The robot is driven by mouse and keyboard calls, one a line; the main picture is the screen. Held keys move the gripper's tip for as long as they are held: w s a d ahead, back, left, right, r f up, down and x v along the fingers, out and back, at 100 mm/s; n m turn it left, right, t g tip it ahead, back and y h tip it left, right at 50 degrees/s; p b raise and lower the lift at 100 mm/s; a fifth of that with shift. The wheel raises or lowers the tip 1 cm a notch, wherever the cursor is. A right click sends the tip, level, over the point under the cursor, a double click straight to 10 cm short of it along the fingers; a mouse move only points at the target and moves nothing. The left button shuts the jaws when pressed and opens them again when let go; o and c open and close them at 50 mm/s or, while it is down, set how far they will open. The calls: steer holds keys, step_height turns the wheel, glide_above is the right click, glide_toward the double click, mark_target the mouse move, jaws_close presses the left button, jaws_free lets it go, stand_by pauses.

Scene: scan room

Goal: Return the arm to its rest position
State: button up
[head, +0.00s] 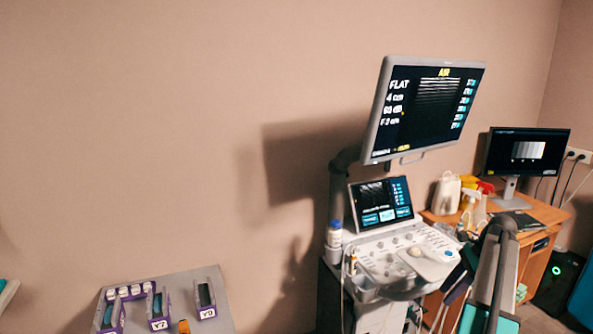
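No fingers of my gripper can be made out in the head view. A grey and teal jointed shape with a dark curved top stands at the lower right, in front of the ultrasound machine and desk; it may be part of my arm, but I cannot be sure. The ultrasound machine (405,256) has a large upper monitor (425,110) reading "AIR" and "FLAT", and a smaller touch screen (382,202) above its control panel.
A grey surface (185,285) at the lower left bears purple-and-white holders (158,311), some labelled. A wooden desk (540,212) at the right carries a monitor (526,150) and bottles (470,203). A black computer tower (559,283) stands beside it. The left wall is bare.

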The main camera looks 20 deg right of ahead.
steer(key=w+a+f+n+g+y, duration=0.15)
steer(key=w+a+f, duration=0.25)
steer(key=a+f, duration=0.9)
steer(key=w+a+f+n+g+y, duration=0.1)
steer(key=w+a+f+n+g, duration=0.25)
steer(key=a+f, duration=0.85)
steer(key=s+a+f+n+g+h, duration=0.15)
steer(key=s+a+f, duration=0.3)
steer(key=a, duration=0.45)
steer(key=s+a+f+n+g+h, duration=0.1)
steer(key=s+a+f+n, duration=0.3)
steer(key=a, duration=0.5)
steer(key=s+a+f+n+g+h, duration=0.15)
steer(key=s+a+f, duration=0.3)
steer(key=a, duration=0.45)
steer(key=s+a+f+n+h, duration=0.1)
steer(key=s+f+n, duration=0.3)
steer(key=s+n, duration=0.2)
steer(key=s+a+f+n+t+h+b, duration=0.1)
steer(key=s+f+n+h, duration=0.1)
steer(key=s+n, duration=0.4)
steer(key=shift+s+a+f+n, duration=0.25)
steer(key=shift+a+f+n, duration=0.1)
steer(key=shift+f+n, duration=0.6)
